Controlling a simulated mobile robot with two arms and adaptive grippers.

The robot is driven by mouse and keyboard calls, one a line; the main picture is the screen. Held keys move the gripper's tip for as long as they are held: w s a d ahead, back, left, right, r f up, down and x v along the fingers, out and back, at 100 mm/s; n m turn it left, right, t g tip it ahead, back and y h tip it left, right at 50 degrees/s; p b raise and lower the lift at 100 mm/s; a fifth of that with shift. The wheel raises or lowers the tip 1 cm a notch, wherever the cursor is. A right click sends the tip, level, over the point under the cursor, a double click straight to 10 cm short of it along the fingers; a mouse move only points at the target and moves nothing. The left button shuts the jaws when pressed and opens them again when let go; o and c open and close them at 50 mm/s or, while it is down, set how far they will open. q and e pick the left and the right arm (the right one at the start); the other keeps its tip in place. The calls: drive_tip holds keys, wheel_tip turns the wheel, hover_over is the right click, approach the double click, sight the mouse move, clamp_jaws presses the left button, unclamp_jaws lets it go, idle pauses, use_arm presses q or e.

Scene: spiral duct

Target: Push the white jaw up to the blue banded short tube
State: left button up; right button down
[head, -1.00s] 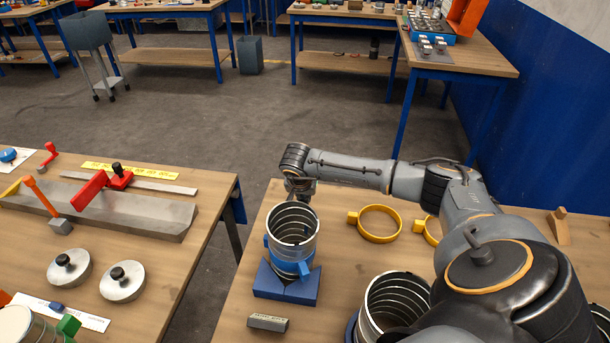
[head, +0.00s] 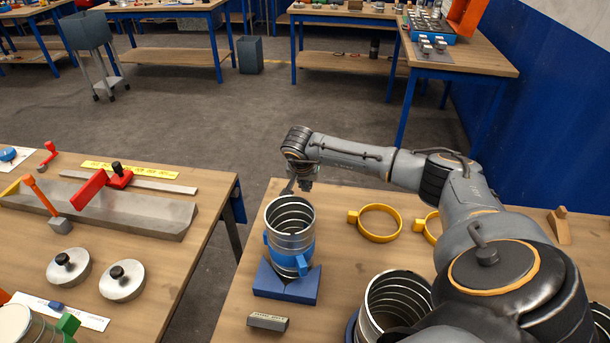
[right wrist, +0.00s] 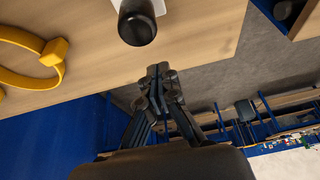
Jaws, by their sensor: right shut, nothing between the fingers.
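The blue banded short tube (head: 290,222) is a ribbed metal tube with a blue band and a tab at its right side. It stands in a blue V-shaped block (head: 272,286) on the right-hand table. My right gripper (head: 305,184) is just behind the tube's upper rim, shut and empty, apart from the tube as far as I can tell. In the right wrist view the shut fingers (right wrist: 158,84) point toward a white piece with a black round end (right wrist: 138,22), possibly the white jaw. I cannot make out the white jaw in the head view; the tube may hide it. My left gripper is not in view.
A yellow ring clamp (head: 379,223) lies right of the tube, and a grey labelled block (head: 268,322) lies in front. Another ribbed tube (head: 388,308) stands near my right arm. A gap separates this table from the left one.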

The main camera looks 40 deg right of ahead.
wheel_tip(320, 180, up, 7)
drive_tip(key=p, duration=0.3)
drive_tip(key=shift+f, duration=0.2)
idle(0.4)
